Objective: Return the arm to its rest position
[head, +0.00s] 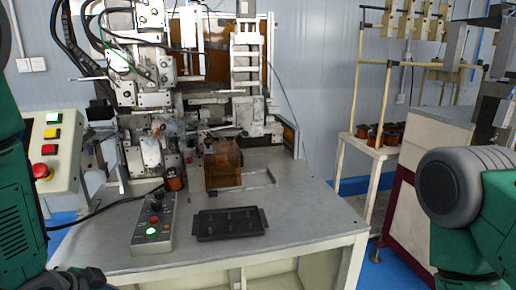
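My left arm, in green and black, stands along the left edge of the head view. A dark part at the bottom left corner looks like my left gripper (76,280), cut off by the frame edge; its fingers cannot be made out. It is low, by the front left of the table, and I see nothing in it. My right arm, green with a grey joint, is at the right edge, clear of the table. My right gripper is out of view. The coil winder (150,85) stands at the back of the grey table (300,215).
A control box (153,222) with a lit green button and a black tray (230,223) lie on the table front. A copper coil (174,179) sits behind the box. A button panel (52,150) is at left. A rack (378,140) with several coils stands at right.

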